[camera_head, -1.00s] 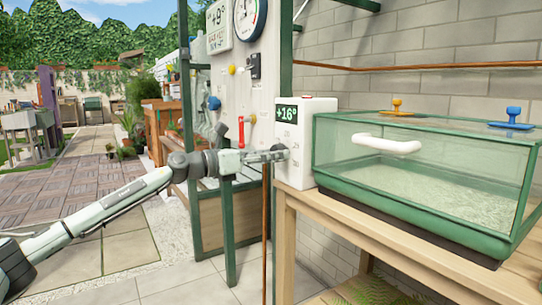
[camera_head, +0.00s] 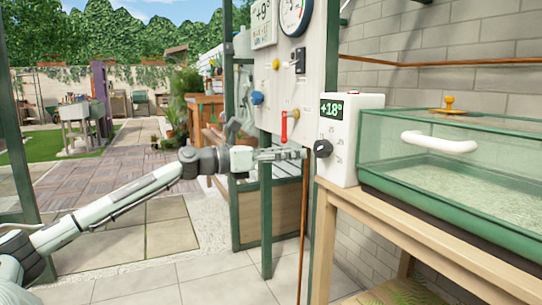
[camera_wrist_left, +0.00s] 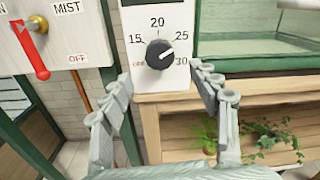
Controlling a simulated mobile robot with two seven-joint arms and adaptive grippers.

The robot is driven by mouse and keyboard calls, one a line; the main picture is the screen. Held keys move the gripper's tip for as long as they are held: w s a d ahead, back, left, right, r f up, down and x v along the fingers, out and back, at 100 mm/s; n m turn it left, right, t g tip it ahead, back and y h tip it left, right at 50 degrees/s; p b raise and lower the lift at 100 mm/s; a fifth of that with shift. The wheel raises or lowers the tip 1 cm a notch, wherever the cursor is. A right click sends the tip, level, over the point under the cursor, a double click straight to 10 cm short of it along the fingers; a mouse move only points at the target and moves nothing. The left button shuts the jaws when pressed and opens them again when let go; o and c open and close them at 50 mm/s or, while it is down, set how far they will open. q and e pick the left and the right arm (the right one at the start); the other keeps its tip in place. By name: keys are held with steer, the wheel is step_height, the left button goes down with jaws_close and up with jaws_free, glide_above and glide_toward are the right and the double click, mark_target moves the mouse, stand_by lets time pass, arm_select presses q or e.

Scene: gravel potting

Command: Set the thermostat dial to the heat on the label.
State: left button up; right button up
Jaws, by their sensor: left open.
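The white thermostat box (camera_head: 352,150) stands on the wooden bench beside the glass tank. Its green display (camera_head: 332,107) reads +18°. The black dial (camera_head: 323,149) is on its face; in the left wrist view the dial (camera_wrist_left: 159,54) sits among the numbers 15, 20, 25 and 30, and its white mark points right and slightly up, roughly toward 25. My left gripper (camera_head: 304,154) is open just left of the dial and apart from it. In the left wrist view its fingers (camera_wrist_left: 168,88) spread below and either side of the dial, empty. I cannot make out a heat label.
A green-framed glass tank (camera_head: 425,205) with a white handle stands right of the thermostat on the bench (camera_head: 330,197). A panel (camera_head: 275,90) with a gauge, a +9° display, knobs and a red lever (camera_head: 284,127) is behind the gripper. Paved floor lies open at left.

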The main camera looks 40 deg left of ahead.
arm_select(q)
steer(key=shift+v, duration=2.3)
